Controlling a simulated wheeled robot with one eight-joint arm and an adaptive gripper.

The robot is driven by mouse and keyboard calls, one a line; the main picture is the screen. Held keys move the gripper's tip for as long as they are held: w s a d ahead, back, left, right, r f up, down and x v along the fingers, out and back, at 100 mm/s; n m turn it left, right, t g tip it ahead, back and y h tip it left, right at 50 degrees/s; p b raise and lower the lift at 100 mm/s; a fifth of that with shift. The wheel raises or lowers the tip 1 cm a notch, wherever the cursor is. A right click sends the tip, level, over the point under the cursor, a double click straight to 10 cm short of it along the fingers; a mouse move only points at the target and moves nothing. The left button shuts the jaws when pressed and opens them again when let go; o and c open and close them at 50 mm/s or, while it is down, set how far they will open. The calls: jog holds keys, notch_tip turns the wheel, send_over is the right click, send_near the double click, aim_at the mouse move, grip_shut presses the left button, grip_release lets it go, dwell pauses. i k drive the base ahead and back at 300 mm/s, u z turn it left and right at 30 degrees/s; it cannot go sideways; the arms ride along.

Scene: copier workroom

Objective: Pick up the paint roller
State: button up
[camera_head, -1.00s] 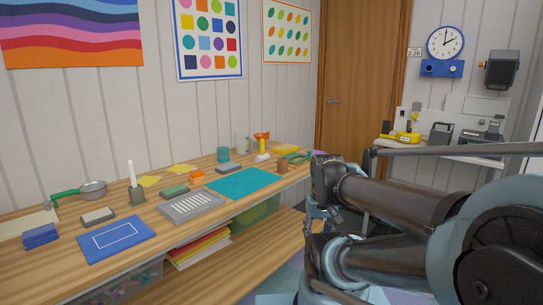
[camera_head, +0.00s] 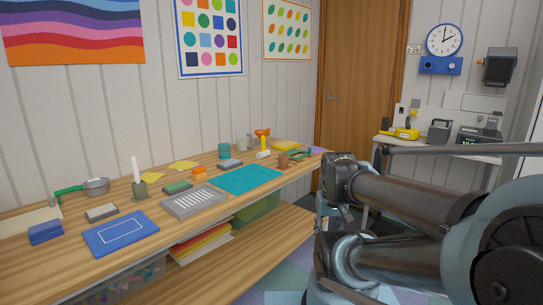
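A small upright thing with a yellow stem, an orange top and a white end at its foot (camera_head: 263,146) stands near the back of the wooden bench, towards its far right end. It may be the paint roller, but it is too small to be sure. My arm fills the right side of the view, to the right of the bench and apart from that thing. I cannot make out gripper fingers in this view.
The wooden bench (camera_head: 75,258) runs along the left wall. A side table (camera_head: 440,150) stands at the back right.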

aim_at(264, 154)
jog(key=z, duration=0.45)
jog(key=k, duration=1.05)
jog(key=z, duration=0.25)
jog(key=i, duration=1.15)
jog(key=u, duration=0.9)
jog(key=i, duration=0.55)
jog(key=u, duration=0.25)
